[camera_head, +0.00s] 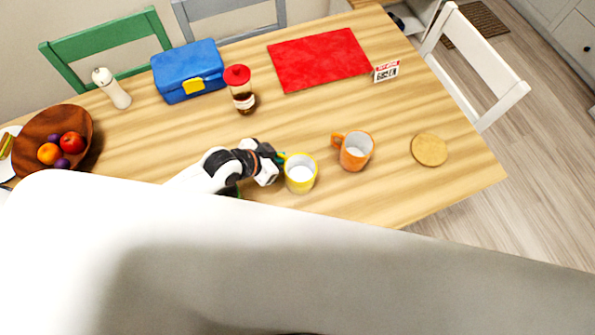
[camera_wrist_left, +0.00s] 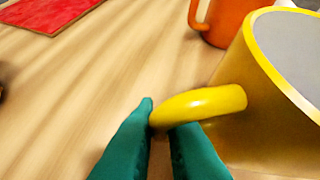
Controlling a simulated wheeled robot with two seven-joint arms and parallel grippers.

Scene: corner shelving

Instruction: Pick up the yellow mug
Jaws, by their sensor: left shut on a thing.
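The yellow mug (camera_head: 300,175) stands near the front edge of the wooden table, with a pale inside. My left gripper (camera_head: 280,158) reaches it from the left in the head view. In the left wrist view the yellow mug (camera_wrist_left: 275,110) fills the right side, its handle pointing left. The teal fingers of my left gripper (camera_wrist_left: 163,130) are on either side of the handle's outer end, shut on it. Whether the mug's base touches the table is not clear. My right gripper is not in view.
An orange mug (camera_head: 355,151) stands just right of the yellow one. A cork coaster (camera_head: 429,150) lies further right. A red-capped jar (camera_head: 240,90), a blue lunch box (camera_head: 187,70) and a red mat (camera_head: 319,60) are behind. A fruit bowl (camera_head: 85,125) is at left.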

